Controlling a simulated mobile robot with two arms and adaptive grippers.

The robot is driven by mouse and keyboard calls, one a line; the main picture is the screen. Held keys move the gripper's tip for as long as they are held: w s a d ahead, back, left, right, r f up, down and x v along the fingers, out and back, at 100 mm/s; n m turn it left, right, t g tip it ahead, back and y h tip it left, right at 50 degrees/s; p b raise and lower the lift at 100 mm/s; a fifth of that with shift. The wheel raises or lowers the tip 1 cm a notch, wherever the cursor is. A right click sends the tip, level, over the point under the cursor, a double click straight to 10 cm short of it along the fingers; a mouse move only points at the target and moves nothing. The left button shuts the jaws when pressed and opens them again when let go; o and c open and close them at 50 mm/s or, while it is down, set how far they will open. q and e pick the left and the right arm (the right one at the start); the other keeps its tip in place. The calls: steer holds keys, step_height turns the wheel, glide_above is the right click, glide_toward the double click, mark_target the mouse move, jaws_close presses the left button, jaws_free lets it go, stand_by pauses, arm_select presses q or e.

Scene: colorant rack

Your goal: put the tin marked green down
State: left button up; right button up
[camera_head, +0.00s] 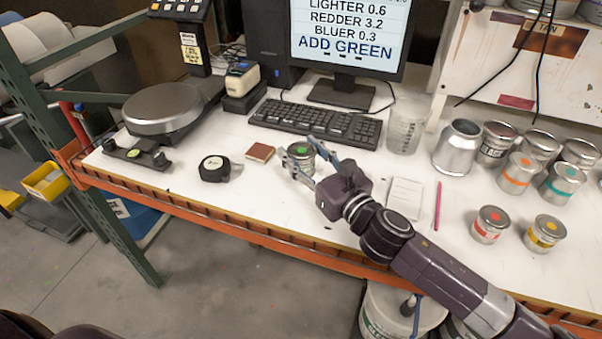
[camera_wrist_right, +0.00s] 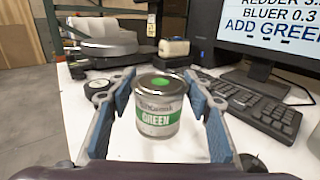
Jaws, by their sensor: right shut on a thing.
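The tin marked green (camera_head: 301,153) is a small metal can with a green dot on its lid. In the right wrist view the tin (camera_wrist_right: 158,105) stands upright, its label reading GREEN. My right gripper (camera_head: 306,162) is shut on it, with one blue-padded finger on each side; the fingers also show in the right wrist view (camera_wrist_right: 160,118). The tin is over the white bench (camera_head: 270,196), in front of the keyboard; I cannot tell whether its base touches the bench. My left gripper is out of view.
A tape measure (camera_head: 214,168) and a brown square block (camera_head: 260,152) lie left of the tin. The keyboard (camera_head: 316,122) is behind it. A scale (camera_head: 164,106) stands at left. Several other tins, including a red-dotted one (camera_head: 489,224), stand at right.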

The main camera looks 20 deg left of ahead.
steer(key=shift+f+b, duration=0.3)
steer(key=shift+f, duration=2.8)
steer(key=shift+f, duration=0.25)
steer(key=o, duration=1.2)
steer(key=shift+o, duration=0.2)
steer(key=shift+r, duration=0.1)
steer(key=shift+r, duration=0.1)
steer(key=b+v, duration=0.1)
steer(key=v, duration=0.9)
steer(key=shift+s+d, duration=0.15)
steer(key=shift+d, duration=0.05)
steer(key=shift+v, duration=0.8)
